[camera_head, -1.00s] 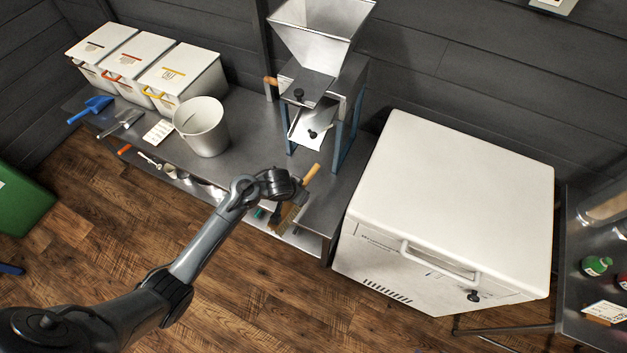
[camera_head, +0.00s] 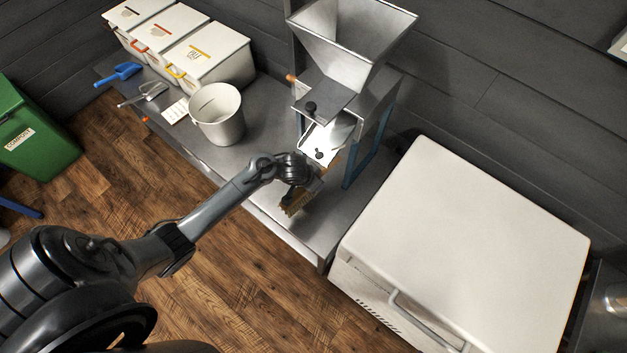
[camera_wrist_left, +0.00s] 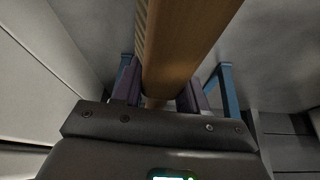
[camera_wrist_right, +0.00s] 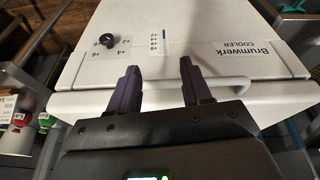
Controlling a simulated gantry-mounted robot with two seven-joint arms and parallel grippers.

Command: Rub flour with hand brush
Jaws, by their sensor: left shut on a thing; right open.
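My left gripper (camera_head: 311,177) is shut on the wooden hand brush (camera_head: 293,203), above the steel bench near the grain mill's front legs. In the left wrist view the wooden back of the brush (camera_wrist_left: 185,45) fills the space between the fingers, with a strip of bristles along its left side. In the head view the brush hangs low, close to the bench top, but I cannot tell if it touches. No flour can be made out on the bench. My right gripper (camera_wrist_right: 160,88) is open and empty in front of the white cooler (camera_wrist_right: 190,65); it is outside the head view.
The steel mill (camera_head: 345,75) with its hopper stands on the bench (camera_head: 262,120). A white bucket (camera_head: 218,118), a blue scoop (camera_head: 118,74), a metal scoop (camera_head: 148,92) and lidded bins (camera_head: 205,62) stand left. The white cooler (camera_head: 465,235) stands right. A green bin (camera_head: 38,140) is at far left.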

